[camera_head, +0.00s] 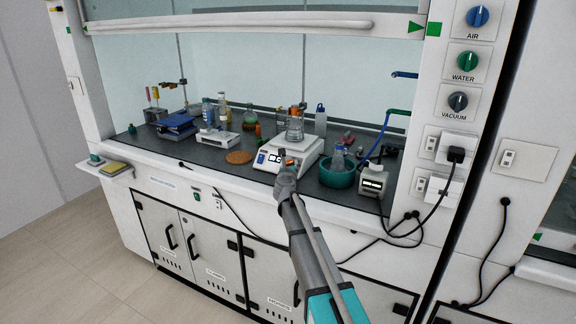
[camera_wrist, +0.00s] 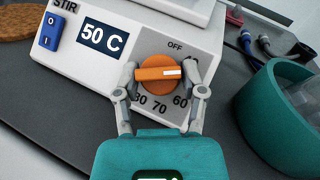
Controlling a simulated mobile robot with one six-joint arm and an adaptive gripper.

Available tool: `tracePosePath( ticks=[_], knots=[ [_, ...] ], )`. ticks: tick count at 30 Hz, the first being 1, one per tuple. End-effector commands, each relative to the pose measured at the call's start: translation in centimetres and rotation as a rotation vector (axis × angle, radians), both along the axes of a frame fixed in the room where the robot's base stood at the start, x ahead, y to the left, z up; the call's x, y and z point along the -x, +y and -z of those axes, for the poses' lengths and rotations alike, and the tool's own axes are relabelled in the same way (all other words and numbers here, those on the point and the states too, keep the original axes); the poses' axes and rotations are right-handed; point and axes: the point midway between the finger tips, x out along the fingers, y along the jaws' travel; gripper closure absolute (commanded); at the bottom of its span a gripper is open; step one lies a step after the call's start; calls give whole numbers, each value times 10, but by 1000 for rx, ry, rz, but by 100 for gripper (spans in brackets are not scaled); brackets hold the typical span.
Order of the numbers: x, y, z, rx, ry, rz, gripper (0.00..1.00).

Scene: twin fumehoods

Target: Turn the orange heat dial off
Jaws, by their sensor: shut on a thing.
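The orange heat dial (camera_wrist: 158,87) is on the front of the white hotplate stirrer, which shows in the head view (camera_head: 293,152) and in the wrist view (camera_wrist: 112,75). Its bar lies nearly level, with a white mark toward the right end. An OFF label is printed above it, and the numbers 60, 70 and 80 below. The display (camera_wrist: 102,37) reads 50 C. My gripper (camera_wrist: 159,76) has one finger at each end of the dial's bar and is shut on it. In the head view my gripper (camera_head: 286,162) reaches the stirrer's front and hides part of it.
A flask (camera_head: 295,130) stands on the stirrer's plate. A teal tub (camera_head: 338,174) stands close on the right, also in the wrist view (camera_wrist: 282,105). A blue STIR switch (camera_wrist: 50,31) is left of the display. A cork mat (camera_head: 240,157) lies to the left.

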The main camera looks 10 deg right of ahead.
Motion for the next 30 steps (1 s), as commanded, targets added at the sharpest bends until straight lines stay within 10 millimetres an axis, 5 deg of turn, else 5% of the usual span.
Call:
tracePosePath(
  ticks=[30],
  knots=[
    [-2, -2, -2, 120, 86, -151, 94]
  ],
)
